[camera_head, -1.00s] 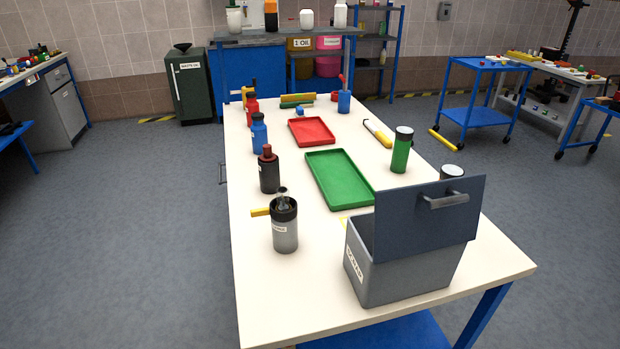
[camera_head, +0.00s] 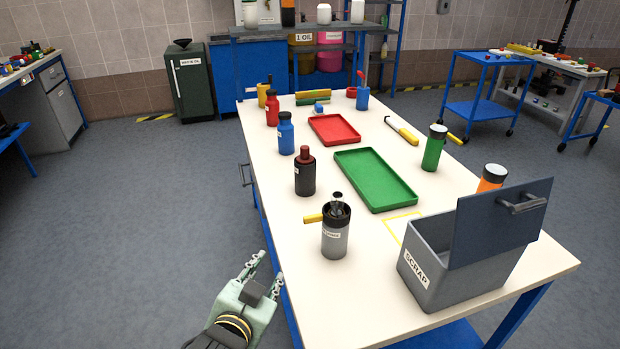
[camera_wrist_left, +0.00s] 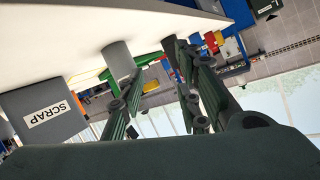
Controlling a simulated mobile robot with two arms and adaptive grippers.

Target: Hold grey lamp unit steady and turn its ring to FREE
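The grey lamp unit (camera_head: 335,241) stands upright on the near left part of the white table, with a black ring around its top and a small label. A grey cylinder (camera_wrist_left: 118,58), apparently the same unit, hangs inverted in the tilted left wrist view, partly behind a finger. My left gripper (camera_head: 268,269) is off the table's left edge, to the left of and nearer than the lamp unit. Its fingers are apart and empty; they also show in the left wrist view (camera_wrist_left: 160,92). The ring's markings are too small to read. My right gripper is not in view.
A grey SCRAP bin (camera_head: 425,285) with a raised lid stands right of the lamp unit. A dark bottle with a red top (camera_head: 305,175) and a blue bottle (camera_head: 286,137) stand behind it. A green tray (camera_head: 375,180) and red tray (camera_head: 335,129) lie mid-table. A yellow piece (camera_head: 313,218) lies beside the unit.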

